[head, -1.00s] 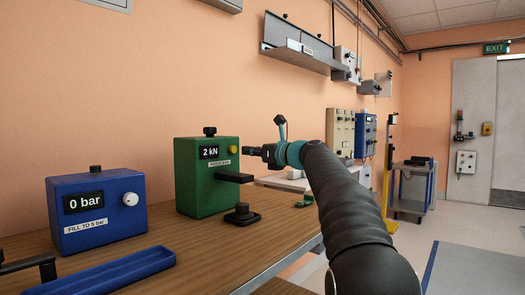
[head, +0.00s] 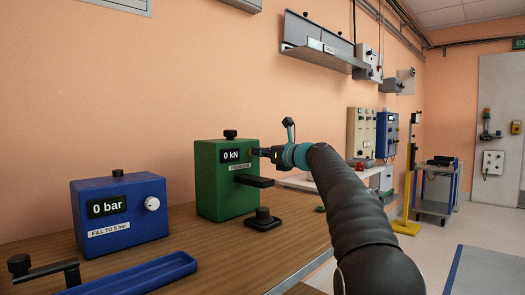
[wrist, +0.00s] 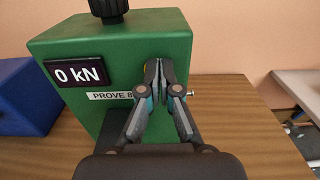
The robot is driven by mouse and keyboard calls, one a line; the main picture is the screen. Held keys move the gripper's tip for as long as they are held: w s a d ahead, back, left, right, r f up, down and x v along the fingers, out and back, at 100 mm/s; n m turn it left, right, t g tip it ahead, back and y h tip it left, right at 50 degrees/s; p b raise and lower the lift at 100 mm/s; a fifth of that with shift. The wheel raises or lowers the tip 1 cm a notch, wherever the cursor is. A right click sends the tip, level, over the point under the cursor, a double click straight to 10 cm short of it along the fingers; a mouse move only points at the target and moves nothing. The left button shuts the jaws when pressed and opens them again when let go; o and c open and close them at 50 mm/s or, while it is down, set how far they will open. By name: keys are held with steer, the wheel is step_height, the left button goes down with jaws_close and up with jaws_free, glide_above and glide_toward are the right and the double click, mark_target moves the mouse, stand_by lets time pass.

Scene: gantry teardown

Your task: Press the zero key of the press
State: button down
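The press is a green box (head: 222,188) on the wooden bench, with a black knob on top and a dark display (head: 231,155) reading "0 kN". The same display (wrist: 76,73) shows in the wrist view above a "PROVE" label, partly covered by my gripper. My gripper (wrist: 163,72) is shut and empty, its fingertips together at the right side of the press front. In the head view my gripper (head: 259,152) meets the press right of the display. The yellow zero key is almost wholly hidden behind the fingertips; I cannot tell whether they still press it.
A blue box (head: 121,213) reading "0 bar" stands left of the press, with a blue tray (head: 135,275) in front. A dark ledge (head: 255,181) juts from the press above a black pedestal (head: 263,220). A trolley (head: 437,190) stands far right.

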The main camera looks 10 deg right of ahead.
steer(key=shift+w+a+f, duration=0.2)
steer(key=shift+a, duration=0.25)
steer(key=shift+d, duration=0.1)
steer(key=b+v, duration=0.2)
steer(key=v, duration=1.2)
steer(key=shift+d+r, duration=0.25)
